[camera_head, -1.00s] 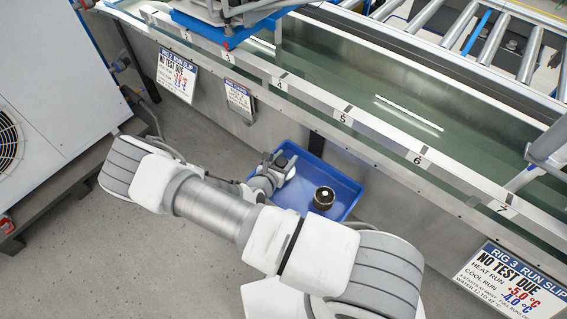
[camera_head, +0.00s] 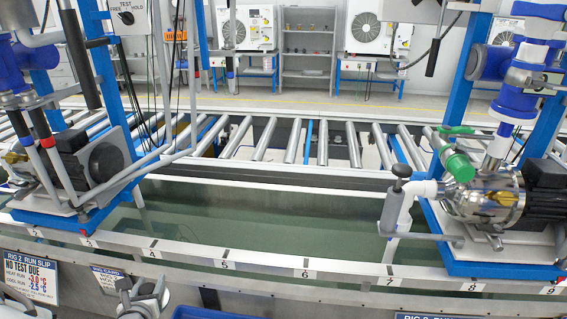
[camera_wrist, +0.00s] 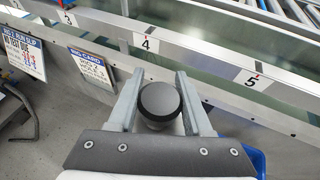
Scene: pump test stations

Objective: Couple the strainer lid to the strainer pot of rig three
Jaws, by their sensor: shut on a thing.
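My gripper (camera_wrist: 158,108) is shut on a round black knob-like piece, which I take to be the strainer lid (camera_wrist: 158,100); only its dark top shows clearly between the two grey fingers. In the head view my gripper (camera_head: 145,292) is at the bottom left, in front of the tank wall, and what it holds is hard to make out. The right-hand rig (camera_head: 492,268) stands above a partly cut-off rig 3 slip. It carries a shiny metal body (camera_head: 487,200) beside a black motor; I cannot tell whether this is the strainer pot.
The long water tank (camera_head: 270,225) has a numbered front rail (camera_head: 255,266). Another rig (camera_head: 75,205) stands at left. A roller conveyor (camera_head: 290,140) runs behind. A blue tray (camera_head: 205,313) is cut off below.

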